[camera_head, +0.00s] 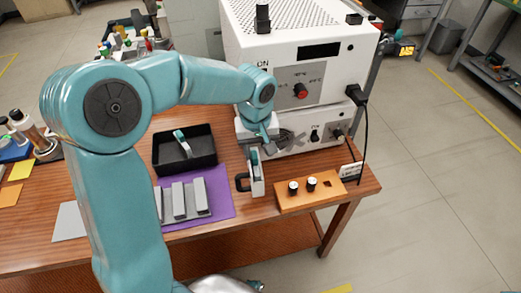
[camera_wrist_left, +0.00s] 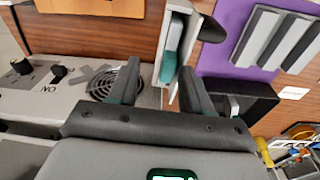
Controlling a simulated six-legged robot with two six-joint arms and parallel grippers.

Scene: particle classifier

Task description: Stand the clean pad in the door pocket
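The open door (camera_head: 257,187) of the lower white machine stands out toward the table front, with a black handle on its left side. A pale pad with a teal part (camera_wrist_left: 171,45) stands upright at the door (camera_wrist_left: 196,40) in the left wrist view, seemingly in its pocket. Its teal part shows at the door's top in the head view. My left gripper (camera_wrist_left: 162,78) is open, its fingers spread on either side of the pad's near end without visible contact. It also shows in the head view (camera_head: 264,140). A second teal-and-white pad (camera_head: 182,144) lies in a black tray (camera_head: 205,163).
A purple mat (camera_head: 225,205) with several grey blocks lies left of the door. An orange-brown holder (camera_head: 290,200) with two black-and-white knobs stands right of it. The white machine (camera_head: 300,60) stands behind. A small white sign (camera_head: 350,171) is at the table's right edge.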

